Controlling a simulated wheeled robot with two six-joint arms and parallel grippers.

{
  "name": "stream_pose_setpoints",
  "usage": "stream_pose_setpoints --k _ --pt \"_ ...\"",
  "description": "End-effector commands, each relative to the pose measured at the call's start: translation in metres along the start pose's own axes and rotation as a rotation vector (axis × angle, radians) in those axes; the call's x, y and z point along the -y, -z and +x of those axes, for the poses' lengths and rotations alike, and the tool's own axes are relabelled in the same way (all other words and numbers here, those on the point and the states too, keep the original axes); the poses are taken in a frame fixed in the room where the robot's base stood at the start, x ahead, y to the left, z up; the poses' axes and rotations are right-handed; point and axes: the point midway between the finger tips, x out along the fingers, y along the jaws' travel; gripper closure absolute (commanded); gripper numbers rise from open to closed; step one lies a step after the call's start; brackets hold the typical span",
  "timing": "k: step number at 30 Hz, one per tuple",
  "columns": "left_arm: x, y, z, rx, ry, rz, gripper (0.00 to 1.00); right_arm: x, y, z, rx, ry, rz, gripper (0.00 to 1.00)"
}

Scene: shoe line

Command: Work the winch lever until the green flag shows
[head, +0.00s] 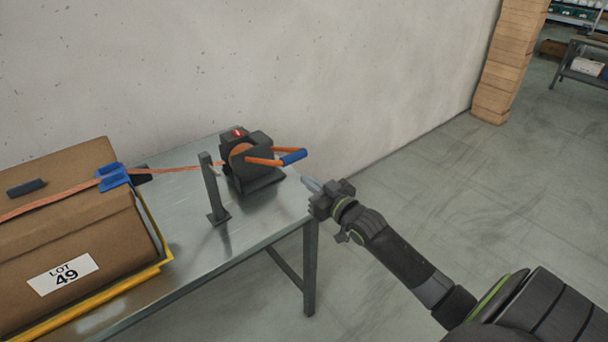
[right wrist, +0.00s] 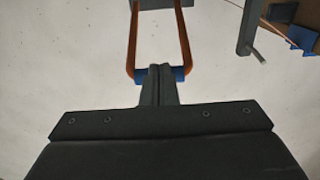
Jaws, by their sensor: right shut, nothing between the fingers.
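The dark winch (head: 258,178) stands near the table's right end, with an orange strap wound on it. Its U-shaped orange lever (head: 262,161) points right and ends in a blue grip (head: 293,157). A red indicator (head: 238,132) shows on top of the winch; I see no green. My right gripper (head: 309,184) is shut and empty, just below and right of the blue grip, apart from it in the head view. In the right wrist view its closed fingers (right wrist: 158,84) overlap the middle of the blue grip (right wrist: 179,75). My left gripper is out of view.
The metal table (head: 184,234) carries a grey post (head: 214,190) beside the strap (head: 172,170). A large brown carton (head: 110,230) labelled LOT 49 sits in a yellow-edged tray at left. A wall (head: 350,70) stands behind. The floor at right is clear.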

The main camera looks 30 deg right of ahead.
Motion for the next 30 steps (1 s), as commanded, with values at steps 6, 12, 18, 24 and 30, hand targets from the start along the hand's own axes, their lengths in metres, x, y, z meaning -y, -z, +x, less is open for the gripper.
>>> stream_pose_setpoints --k 6,12,18,24,30 --pt "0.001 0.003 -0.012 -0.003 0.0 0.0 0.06 0.001 -0.008 -0.039 -0.003 0.001 -0.002 1.0" --pt "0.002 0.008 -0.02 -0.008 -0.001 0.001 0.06 0.001 -0.014 -0.06 -0.007 0.002 -0.001 1.0" --pt "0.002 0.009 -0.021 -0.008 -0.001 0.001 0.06 0.001 -0.016 -0.067 -0.01 0.003 -0.003 1.0" --pt "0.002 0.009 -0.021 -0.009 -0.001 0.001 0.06 0.001 -0.017 -0.066 -0.01 0.004 -0.003 1.0" --pt "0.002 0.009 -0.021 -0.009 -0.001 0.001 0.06 0.001 -0.016 -0.066 -0.011 0.004 -0.003 1.0"
